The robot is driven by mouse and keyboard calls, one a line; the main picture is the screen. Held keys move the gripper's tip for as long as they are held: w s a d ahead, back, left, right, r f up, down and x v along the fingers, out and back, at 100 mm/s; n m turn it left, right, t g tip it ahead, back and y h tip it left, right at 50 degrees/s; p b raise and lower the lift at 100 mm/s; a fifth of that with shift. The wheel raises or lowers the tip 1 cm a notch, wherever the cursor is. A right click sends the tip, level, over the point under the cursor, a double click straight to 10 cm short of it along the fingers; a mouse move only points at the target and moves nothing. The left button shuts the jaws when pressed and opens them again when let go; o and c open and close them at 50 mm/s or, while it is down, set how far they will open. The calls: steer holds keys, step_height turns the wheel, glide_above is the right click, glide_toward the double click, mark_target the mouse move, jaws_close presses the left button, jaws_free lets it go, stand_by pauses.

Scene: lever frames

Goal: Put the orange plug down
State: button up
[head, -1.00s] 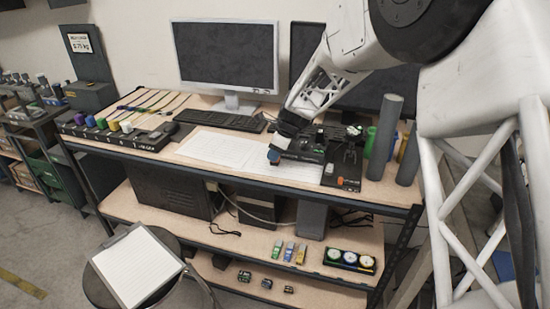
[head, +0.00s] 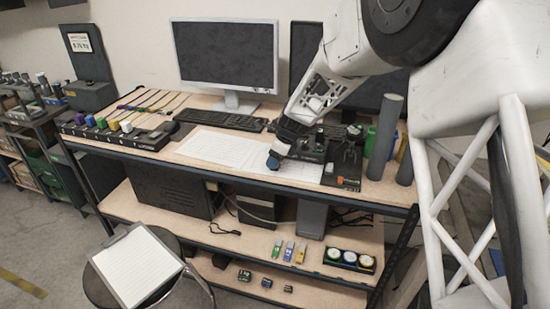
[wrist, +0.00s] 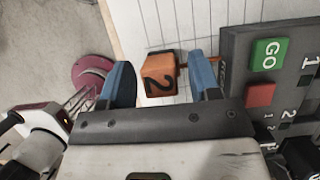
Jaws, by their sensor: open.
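The orange plug (wrist: 160,75), marked with a black 2, lies between the two blue fingers of my gripper (wrist: 163,82) in the wrist view. A gap shows on each side of it, so the fingers are open around it and not pressed on it. In the head view my gripper (head: 274,161) is low over the desk's front part, just left of the dark device, and the plug cannot be made out there.
The dark panel (wrist: 288,85), with a green GO button (wrist: 266,53) and a red button (wrist: 260,95), stands close right of my fingers. Grey cylinders (head: 383,140) stand farther right. White sheets (head: 220,149) lie flat on the left. The desk's front edge is near.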

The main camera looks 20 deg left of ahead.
steer(key=shift+r, duration=0.15)
steer(key=v, duration=1.2)
stand_by(0.8)
steer(key=shift+d, duration=0.1)
steer(key=s+d+r+n+t+h, duration=0.1)
steer(key=s+d+r+n, duration=0.35)
steer(key=s+d, duration=0.6)
steer(key=s+d+r+n+t+h, duration=0.1)
steer(key=s+d+r+n, duration=0.35)
steer(key=s+d, duration=0.6)
steer(key=s+d+f+n+h, duration=0.1)
steer(key=s+d+n, duration=0.3)
steer(key=s+d, duration=0.4)
steer(key=s+d+f+n+h, duration=0.1)
steer(key=s+d+n, duration=0.3)
steer(key=s+d, duration=0.4)
steer(key=s+f, duration=0.1)
steer(key=s, duration=0.4)
steer(key=shift+s+d+f+n+t+h, duration=0.2)
steer(key=shift+s+d+n+t+h, duration=0.1)
steer(key=shift+d+n, duration=0.1)
